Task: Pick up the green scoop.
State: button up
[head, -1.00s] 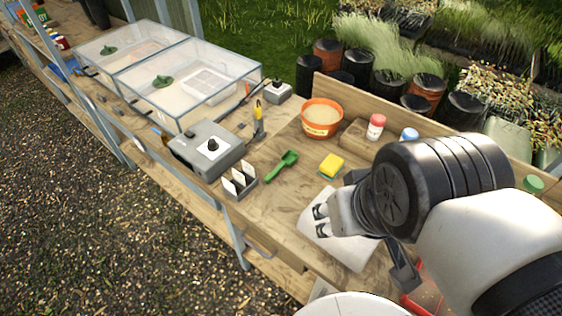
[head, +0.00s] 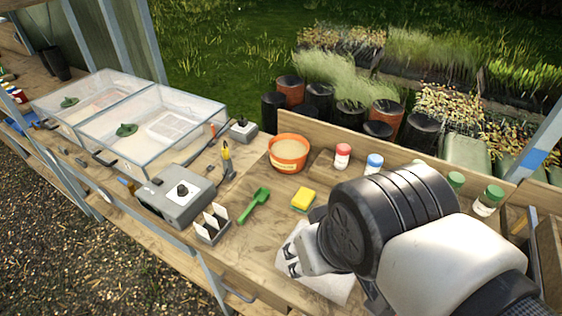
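The green scoop (head: 254,206) lies on the wooden bench top, with its bowl toward the back and its handle toward the front left. It sits between the small holder with white cards and the yellow sponge. My gripper (head: 291,262) is to the right and front of the scoop, over a white sheet on the bench. A gap of bare wood lies between the scoop and the fingers in the picture. The two dark fingertips show apart with a small gap and nothing visible between them. The arm hides part of the bench behind it.
A yellow sponge (head: 303,199) lies right of the scoop. A card holder (head: 212,226) and grey box (head: 175,196) stand left. An orange tub (head: 288,154) stands behind, with capped jars (head: 342,156) farther right. Bare wood surrounds the scoop. The white sheet (head: 336,288) lies under my gripper.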

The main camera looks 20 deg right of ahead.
aim_at(260, 198)
jog(key=z, duration=0.45)
jog(key=k+z, duration=0.1)
jog(key=z, duration=0.75)
jog(key=l+z, duration=0.1)
jog(key=z, duration=0.75)
jog(key=u, duration=0.3)
jog(key=j+u, duration=0.3)
jog(key=j, duration=0.2)
jog(key=j+u, duration=0.35)
jog(key=j, duration=0.15)
jog(key=i+j+u, duration=0.15)
jog(key=j+u, duration=0.15)
jog(key=j, duration=0.15)
jog(key=i+j+u, duration=0.3)
jog(key=j, duration=0.45)
jog(key=i+j, duration=0.15)
jog(key=j, duration=0.1)
